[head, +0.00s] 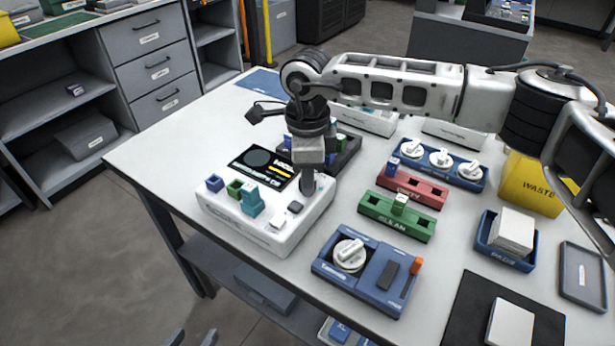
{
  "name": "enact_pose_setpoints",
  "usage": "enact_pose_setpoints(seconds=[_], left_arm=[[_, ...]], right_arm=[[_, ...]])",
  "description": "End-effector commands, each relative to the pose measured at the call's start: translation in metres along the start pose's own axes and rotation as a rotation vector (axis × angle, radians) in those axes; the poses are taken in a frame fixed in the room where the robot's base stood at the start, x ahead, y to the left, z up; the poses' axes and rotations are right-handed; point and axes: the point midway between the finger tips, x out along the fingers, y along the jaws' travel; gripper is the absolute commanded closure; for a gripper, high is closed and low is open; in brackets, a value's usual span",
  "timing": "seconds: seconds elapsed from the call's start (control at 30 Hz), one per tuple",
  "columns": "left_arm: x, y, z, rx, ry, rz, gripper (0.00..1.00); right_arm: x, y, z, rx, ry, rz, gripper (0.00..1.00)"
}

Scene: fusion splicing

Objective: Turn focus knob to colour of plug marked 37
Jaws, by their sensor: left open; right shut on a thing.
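My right gripper (308,184) points down at the right part of the white splicer (268,232), with its fingers shut on a small part that they hide. I cannot make out the focus knob or its setting there. A blue plug (214,183), a green plug (234,188) and a taller teal plug (251,203) stand on the splicer. I cannot read a 37 on any plug. My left gripper (192,338) is open and empty, low at the bottom edge, off the table.
A blue device (335,276) with a white round dial stands at the table's front. A blue block (478,182) with several white knobs, a yellow waste bin (533,185), a blue tray (497,256) and a black mat (467,310) lie to the right. The table's left corner is clear.

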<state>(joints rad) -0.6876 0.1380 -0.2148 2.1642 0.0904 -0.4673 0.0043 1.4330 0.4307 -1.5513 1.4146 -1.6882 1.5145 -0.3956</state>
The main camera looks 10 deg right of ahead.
Motion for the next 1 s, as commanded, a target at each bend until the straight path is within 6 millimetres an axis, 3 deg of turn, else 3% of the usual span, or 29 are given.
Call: enact_pose_setpoints(seconds=[0.7,0.73,0.77,1.0], left_arm=[[0.0002,0.0001,0.0032,-0.009,0.000,0.001,0.55],[0.0002,0.0001,0.0032,-0.009,0.000,0.001,0.55],[0.0002,0.0001,0.0031,-0.009,0.000,0.001,0.55],[0.0004,0.0000,0.0029,-0.009,0.001,0.001,0.55]], right_arm=[[-0.0020,-0.0009,0.0005,0.077,-0.003,-0.004,0.94],[-0.0020,-0.0009,0.0005,0.077,-0.003,-0.004,0.65],[-0.0020,-0.0009,0.0005,0.077,-0.003,-0.004,0.61],[-0.0011,-0.0005,0.0003,0.076,-0.001,-0.002,0.61]])
